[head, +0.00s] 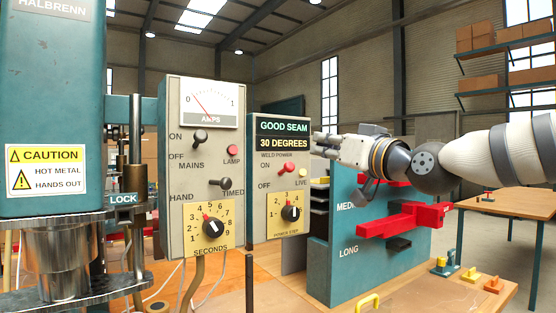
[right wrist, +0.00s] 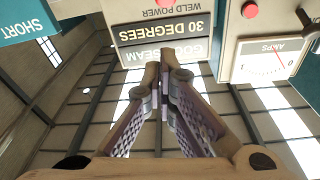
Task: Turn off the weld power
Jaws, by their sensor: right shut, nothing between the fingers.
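The weld power switch (head: 287,168) is a red-knobbed lever on the right grey control box (head: 258,210), beside ON and OFF labels. The lever points up and to the right; I cannot tell its setting for sure. A pale yellow LIVE lamp (head: 302,173) sits right of it. My right gripper (head: 318,142) is shut and empty, at the right edge of this box, above and right of the switch. My left gripper is out of view.
The left control box (head: 180,205) carries the amps meter, MAINS lever (head: 200,136), red lamp (head: 232,149) and timer dial. A teal machine (head: 50,120) fills the left.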

